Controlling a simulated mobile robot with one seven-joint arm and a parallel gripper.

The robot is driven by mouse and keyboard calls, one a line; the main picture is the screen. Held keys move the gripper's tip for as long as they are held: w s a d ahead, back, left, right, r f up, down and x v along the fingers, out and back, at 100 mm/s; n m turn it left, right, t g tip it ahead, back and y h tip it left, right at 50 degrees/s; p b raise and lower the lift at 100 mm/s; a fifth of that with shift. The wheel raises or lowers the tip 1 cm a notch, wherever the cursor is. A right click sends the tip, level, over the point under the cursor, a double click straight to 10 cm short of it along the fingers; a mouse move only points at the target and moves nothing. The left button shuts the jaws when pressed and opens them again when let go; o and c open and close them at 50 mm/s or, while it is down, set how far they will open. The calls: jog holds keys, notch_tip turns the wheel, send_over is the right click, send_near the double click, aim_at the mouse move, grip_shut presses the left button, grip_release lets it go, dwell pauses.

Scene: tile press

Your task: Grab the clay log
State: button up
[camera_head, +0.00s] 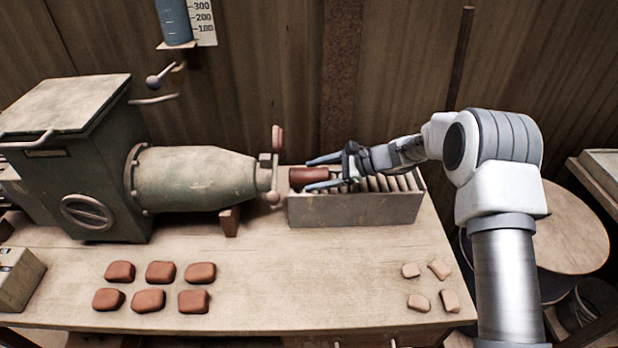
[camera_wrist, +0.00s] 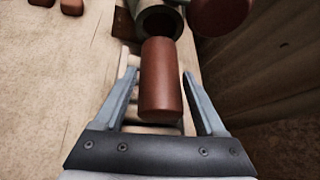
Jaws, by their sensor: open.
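The clay log (camera_head: 309,177) is a short reddish-brown cylinder. It lies on the slatted rack (camera_head: 350,209) just right of the green machine's nozzle. In the wrist view the clay log (camera_wrist: 161,82) lies lengthwise between my two fingers, its near end toward my palm and its far end by the round nozzle opening (camera_wrist: 158,20). My gripper (camera_head: 315,174) is open, with one finger on each side of the log. In the wrist view my gripper (camera_wrist: 158,82) shows a gap between each finger and the log. The log's underside is hidden.
The green machine (camera_head: 195,178) stands left of the rack. A reddish knob or handle (camera_head: 278,139) sticks up beside its nozzle and shows close by in the wrist view (camera_wrist: 222,12). Several brown clay pieces (camera_head: 160,271) and paler pieces (camera_head: 420,302) lie on the table (camera_head: 300,285). A wooden wall stands behind.

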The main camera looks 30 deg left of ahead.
jog(key=shift+a+f, duration=0.1)
jog(key=shift+a, duration=0.15)
grip_shut()
jog(key=shift+r, duration=0.2)
dwell(0.3)
